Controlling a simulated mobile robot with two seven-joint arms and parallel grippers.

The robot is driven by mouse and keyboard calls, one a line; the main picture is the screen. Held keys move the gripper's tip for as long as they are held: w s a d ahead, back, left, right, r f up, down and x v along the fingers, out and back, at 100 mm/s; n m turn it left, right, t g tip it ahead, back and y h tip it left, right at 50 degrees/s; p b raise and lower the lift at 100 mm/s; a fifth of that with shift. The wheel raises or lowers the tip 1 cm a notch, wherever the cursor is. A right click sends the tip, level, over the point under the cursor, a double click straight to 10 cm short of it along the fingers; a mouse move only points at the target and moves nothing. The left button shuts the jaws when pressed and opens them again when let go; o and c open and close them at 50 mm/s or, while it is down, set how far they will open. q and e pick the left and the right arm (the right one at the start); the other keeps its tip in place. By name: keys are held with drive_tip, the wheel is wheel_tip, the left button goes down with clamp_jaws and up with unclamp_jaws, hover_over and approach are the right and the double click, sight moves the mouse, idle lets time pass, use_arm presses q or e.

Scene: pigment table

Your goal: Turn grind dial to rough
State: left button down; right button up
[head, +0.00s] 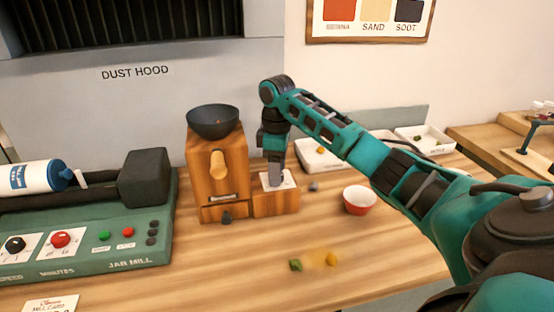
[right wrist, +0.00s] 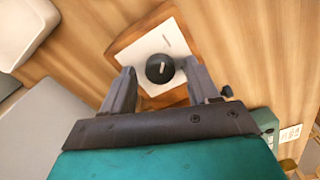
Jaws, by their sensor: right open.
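The grind dial (right wrist: 160,68) is a black round knob with a pale pointer line, set on a white plate (right wrist: 150,45) on a small wooden block. In the right wrist view it lies between the fingertips of my right gripper (right wrist: 160,78), which is open, with a gap on each side. In the head view the right gripper (head: 275,178) points down over the white plate of the wooden block (head: 277,203) beside the wooden grinder (head: 218,170), and it hides the dial. The plate's markings are too small to read. My left gripper is out of view.
A dark bowl (head: 213,121) sits on top of the grinder. The green jar mill (head: 90,240) stands to its left. A red and white bowl (head: 360,199) and white trays (head: 425,138) are to the right. Small green and yellow lumps (head: 296,265) lie in front.

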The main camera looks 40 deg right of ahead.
wheel_tip(320, 180, up, 13)
idle(0.4)
drive_tip(key=shift+f, duration=0.1)
idle(0.5)
